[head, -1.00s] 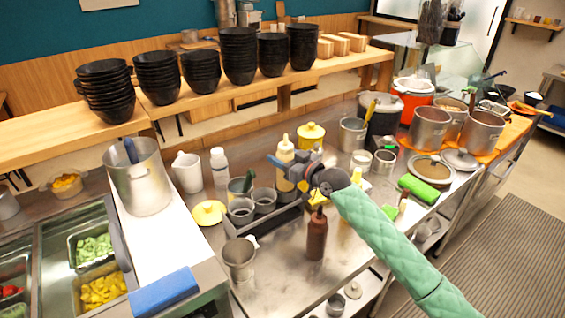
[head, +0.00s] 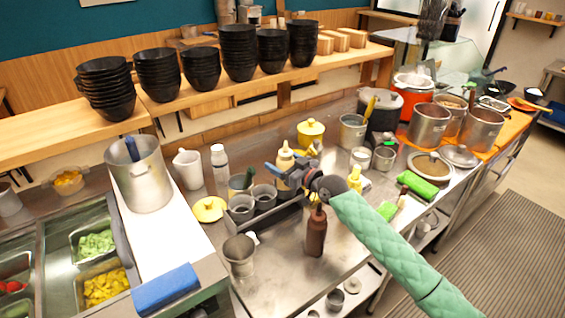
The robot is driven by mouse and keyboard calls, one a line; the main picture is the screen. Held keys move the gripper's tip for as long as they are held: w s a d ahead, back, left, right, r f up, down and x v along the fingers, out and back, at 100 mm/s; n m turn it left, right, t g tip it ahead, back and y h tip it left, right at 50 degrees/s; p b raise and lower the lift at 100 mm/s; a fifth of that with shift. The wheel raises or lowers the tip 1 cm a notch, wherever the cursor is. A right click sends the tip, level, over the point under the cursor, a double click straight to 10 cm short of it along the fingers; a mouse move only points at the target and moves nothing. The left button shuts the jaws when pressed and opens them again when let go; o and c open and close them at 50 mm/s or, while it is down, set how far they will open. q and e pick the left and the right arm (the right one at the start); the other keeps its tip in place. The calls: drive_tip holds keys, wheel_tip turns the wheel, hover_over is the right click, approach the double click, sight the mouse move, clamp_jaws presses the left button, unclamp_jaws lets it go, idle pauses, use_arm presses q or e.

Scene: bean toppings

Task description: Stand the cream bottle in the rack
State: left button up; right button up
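The cream bottle (head: 285,159) is a pale squeeze bottle with a narrow tip, upright at the right end of the dark grey rack (head: 270,226). My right gripper (head: 284,172) reaches in from the right and is shut on the bottle's body. The bottle's lower part is partly hidden by the gripper and the rack, so I cannot tell whether its base touches the rack floor. The rack's other compartments hold grey cups (head: 242,208), one with a green-handled utensil. My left gripper is not in view.
A brown bottle (head: 316,232) stands just in front of the rack, under my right arm. A metal cup (head: 239,255) stands at the front left, a yellow lid (head: 209,209) left of the rack. A white bottle (head: 219,165) and yellow pot (head: 311,132) stand behind.

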drive_tip(key=shift+r, duration=0.15)
drive_tip(key=shift+s+d, duration=0.2)
drive_tip(key=shift+d, duration=0.05)
use_arm(q)
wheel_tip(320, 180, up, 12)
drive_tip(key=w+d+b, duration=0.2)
drive_tip(key=b, duration=0.1)
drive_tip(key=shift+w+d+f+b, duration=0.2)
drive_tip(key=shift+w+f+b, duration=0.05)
drive_tip(key=shift+b, duration=0.15)
use_arm(e)
drive_tip(key=v, duration=1.1)
drive_tip(key=shift+s+d, duration=0.15)
